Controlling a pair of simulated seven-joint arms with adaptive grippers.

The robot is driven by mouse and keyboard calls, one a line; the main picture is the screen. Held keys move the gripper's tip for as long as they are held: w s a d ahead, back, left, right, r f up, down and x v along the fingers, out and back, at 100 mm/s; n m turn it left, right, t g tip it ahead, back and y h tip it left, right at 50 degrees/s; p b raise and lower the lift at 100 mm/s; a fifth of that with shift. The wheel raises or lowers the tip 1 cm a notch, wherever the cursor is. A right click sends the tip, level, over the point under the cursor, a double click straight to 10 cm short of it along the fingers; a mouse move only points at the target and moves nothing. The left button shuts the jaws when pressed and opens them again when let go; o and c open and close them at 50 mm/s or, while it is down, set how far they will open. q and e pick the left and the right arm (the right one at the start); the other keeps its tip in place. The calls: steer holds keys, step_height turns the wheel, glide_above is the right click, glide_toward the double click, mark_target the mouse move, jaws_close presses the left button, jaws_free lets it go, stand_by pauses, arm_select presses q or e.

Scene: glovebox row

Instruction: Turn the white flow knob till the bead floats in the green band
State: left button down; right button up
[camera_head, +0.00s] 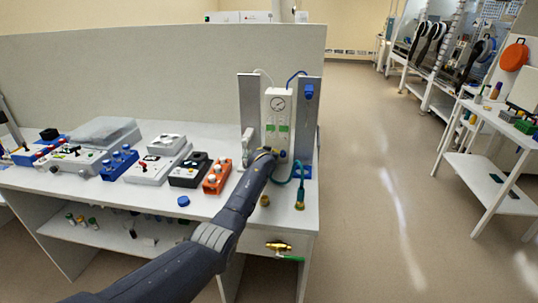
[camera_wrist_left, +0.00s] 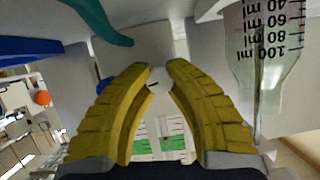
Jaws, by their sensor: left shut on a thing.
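The white flow panel (camera_head: 278,112) stands upright near the right end of the bench, with a round gauge at its top and two green bands (camera_head: 284,128) below the gauge. The bands also show in the left wrist view (camera_wrist_left: 172,140), low between the fingers. My left gripper (camera_head: 270,152) reaches the lower part of the panel. In the wrist view its yellow fingers (camera_wrist_left: 158,77) are shut on the white flow knob (camera_wrist_left: 155,84), at their tips. The gripper hides the knob in the head view. I cannot make out the bead. My right gripper is not in view.
A teal hose (camera_head: 299,178) hangs right of my gripper. A graduated clear vessel (camera_wrist_left: 265,60) is close on the right in the wrist view. Left on the bench (camera_head: 140,203) are an orange box (camera_head: 217,177), a black box (camera_head: 189,171) and a blue cap (camera_head: 183,201).

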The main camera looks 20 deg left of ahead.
arm_select(q)
steer(key=shift+m+y, duration=0.3)
steer(key=shift+m, duration=0.3)
steer(key=c, duration=1.4)
jaws_free()
steer(key=shift+c, duration=0.2)
steer(key=shift+s, duration=0.1)
steer(key=v, duration=1.1)
steer(key=shift+s+d+r, duration=0.2)
steer(key=shift+s+d, duration=0.05)
steer(key=shift+s, duration=0.05)
